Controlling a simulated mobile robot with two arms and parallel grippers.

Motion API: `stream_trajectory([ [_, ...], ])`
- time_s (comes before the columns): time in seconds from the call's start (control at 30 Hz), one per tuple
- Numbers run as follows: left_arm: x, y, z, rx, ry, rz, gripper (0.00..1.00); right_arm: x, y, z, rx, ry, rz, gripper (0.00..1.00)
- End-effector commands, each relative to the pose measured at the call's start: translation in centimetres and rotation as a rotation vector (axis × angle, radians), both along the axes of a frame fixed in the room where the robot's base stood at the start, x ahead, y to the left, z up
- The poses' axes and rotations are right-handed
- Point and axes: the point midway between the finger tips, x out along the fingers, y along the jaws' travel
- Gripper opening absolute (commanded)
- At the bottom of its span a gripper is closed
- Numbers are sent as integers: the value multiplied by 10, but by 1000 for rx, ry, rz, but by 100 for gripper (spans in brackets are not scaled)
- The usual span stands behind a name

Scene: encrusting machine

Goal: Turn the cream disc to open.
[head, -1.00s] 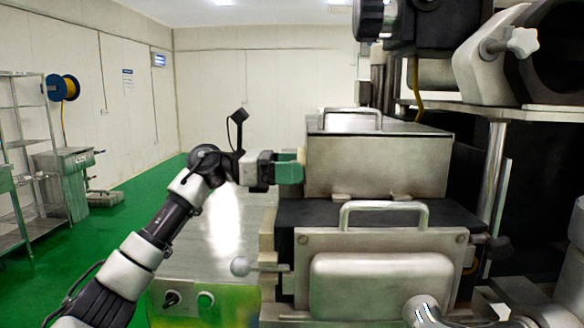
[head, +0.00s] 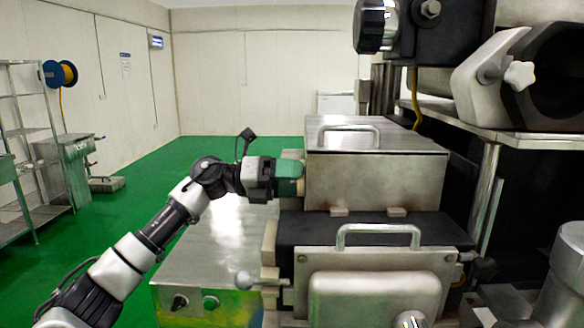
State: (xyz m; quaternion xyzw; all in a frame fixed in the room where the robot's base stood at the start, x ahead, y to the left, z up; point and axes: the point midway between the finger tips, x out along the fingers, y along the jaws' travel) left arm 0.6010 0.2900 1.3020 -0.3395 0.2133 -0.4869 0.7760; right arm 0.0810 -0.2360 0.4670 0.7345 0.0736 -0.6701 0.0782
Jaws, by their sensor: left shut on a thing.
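The cream disc (head: 292,154) is on the left side of the steel hopper box (head: 376,182), and only small parts of its edge show. My left gripper (head: 292,178), with green fingers, is shut on it from the left. The fingers cover most of the disc, so how far it is turned cannot be told. My right gripper is not in view.
A steel front cover (head: 375,290) with a bar handle stands below the box. A ball-ended lever (head: 243,281) sticks out to its left. A low steel cabinet (head: 215,250) stands below my left arm. Green floor (head: 150,165) is open at the left.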

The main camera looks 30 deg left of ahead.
Motion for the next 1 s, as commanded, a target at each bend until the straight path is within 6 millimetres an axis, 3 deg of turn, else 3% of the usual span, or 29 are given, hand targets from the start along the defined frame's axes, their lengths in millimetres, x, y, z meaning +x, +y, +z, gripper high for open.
stream_trajectory([
  [0.03, 0, 0, 5, -19, 43, 1, 52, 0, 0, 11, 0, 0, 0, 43],
  [0.5, -1, 0, 6, -208, 430, 3, 52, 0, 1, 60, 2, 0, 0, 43],
  [1.0, -1, 0, 4, -320, 660, 2, 52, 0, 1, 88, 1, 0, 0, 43],
])
